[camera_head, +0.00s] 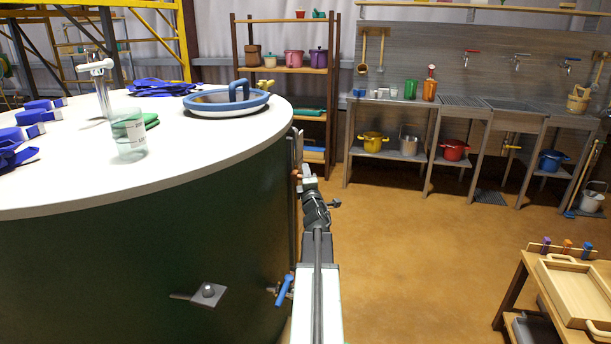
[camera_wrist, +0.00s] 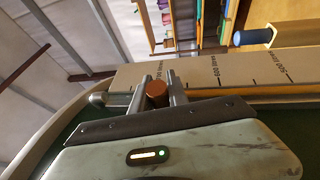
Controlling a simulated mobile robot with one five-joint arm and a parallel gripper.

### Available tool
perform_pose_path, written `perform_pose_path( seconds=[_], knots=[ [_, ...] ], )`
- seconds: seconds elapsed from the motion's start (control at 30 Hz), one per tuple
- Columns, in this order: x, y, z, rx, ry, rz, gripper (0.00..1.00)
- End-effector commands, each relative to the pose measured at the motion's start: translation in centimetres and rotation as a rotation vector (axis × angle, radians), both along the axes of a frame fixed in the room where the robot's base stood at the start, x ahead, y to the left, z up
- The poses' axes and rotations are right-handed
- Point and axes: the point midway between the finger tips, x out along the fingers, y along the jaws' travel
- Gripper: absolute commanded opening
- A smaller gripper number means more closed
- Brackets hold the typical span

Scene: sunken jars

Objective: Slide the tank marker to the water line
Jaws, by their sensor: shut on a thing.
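The tank (camera_head: 230,230) is a large dark green drum with a white top, at the left of the head view. A pale scale board with dark tick marks (camera_wrist: 215,72) runs along its side in the wrist view; its lettering is rotated and small. My gripper (camera_wrist: 160,80) is shut on a copper-brown round knob (camera_wrist: 157,95), apparently the tank marker, at the scale's edge. In the head view my gripper (camera_head: 308,176) is at the tank's right side, seen from behind. I cannot make out a water line in either view.
A blue cylinder (camera_wrist: 237,39) on a tan piece stands beside the scale in the wrist view. A blue-rimmed basin (camera_head: 226,102) and a clear jar (camera_head: 128,135) stand on the tank top. A blue-handled tap (camera_head: 283,289) juts out low.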

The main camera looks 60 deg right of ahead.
Motion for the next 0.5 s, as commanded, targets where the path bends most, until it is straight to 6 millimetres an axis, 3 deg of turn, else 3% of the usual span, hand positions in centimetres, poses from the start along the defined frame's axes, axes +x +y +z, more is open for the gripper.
perform_pose_path(
  seconds=[0.03, 0.1, 0.43, 0.47, 0.5],
  knots=[
    [-0.1, -0.05, 1.93, 0.001, 0.0, -0.002, 0.0],
    [-0.1, -0.05, 2.43, 0.001, 0.0, -0.002, 0.0],
    [-0.07, -0.01, 2.09, 0.0, 0.0, -0.001, 0.0],
    [-0.07, -0.02, 2.08, 0.001, 0.0, -0.001, 0.28],
    [-0.06, -0.02, 2.08, 0.0, 0.0, -0.001, 0.39]
  ],
)
